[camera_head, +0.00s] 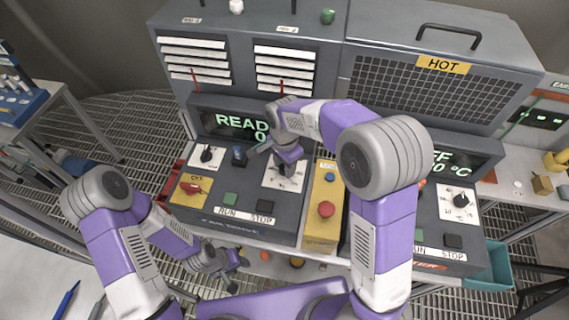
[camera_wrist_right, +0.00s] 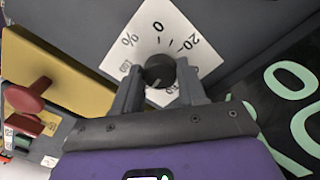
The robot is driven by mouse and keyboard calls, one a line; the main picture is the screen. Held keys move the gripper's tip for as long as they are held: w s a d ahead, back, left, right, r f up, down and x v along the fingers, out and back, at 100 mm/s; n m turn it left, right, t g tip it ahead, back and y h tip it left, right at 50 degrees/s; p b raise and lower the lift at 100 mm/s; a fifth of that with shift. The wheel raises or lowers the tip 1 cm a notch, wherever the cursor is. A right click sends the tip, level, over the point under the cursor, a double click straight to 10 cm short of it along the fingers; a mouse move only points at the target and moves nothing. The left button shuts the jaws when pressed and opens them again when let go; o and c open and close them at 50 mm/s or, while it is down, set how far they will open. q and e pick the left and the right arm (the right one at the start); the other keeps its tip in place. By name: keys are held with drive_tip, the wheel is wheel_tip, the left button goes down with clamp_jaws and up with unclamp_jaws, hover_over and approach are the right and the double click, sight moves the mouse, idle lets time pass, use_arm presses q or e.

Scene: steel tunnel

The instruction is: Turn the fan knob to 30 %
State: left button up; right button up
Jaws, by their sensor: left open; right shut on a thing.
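The fan knob (camera_wrist_right: 158,70) is a round dark knob on a white square dial plate (camera_wrist_right: 176,28) marked 0, 20 and %. In the right wrist view my right gripper (camera_wrist_right: 160,80) is shut on the knob, one finger on each side. Its pointer direction is hard to tell, and some dial marks are hidden. In the head view the plate (camera_head: 272,181) lies under my right gripper (camera_head: 287,168), which hides the knob. The green display (camera_head: 236,121) shows "READ" and a 0, with its right part behind my arm. My left gripper (camera_head: 230,268) is open and empty in front of the panel.
A yellow box (camera_head: 322,205) with a red mushroom button (camera_head: 326,209) stands just right of the dial. RUN (camera_head: 230,199) and STOP (camera_head: 265,206) buttons sit in front. A second panel with a dial (camera_head: 460,201) and a HOT label (camera_head: 443,65) is at right.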

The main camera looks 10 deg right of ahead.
sight(284, 168)
drive_tip(key=o, duration=1.1)
drive_tip(key=shift+c, duration=0.2)
drive_tip(key=shift+r, duration=0.1)
wheel_tip(284, 168, up, 8)
drive_tip(key=shift+f, duration=0.25)
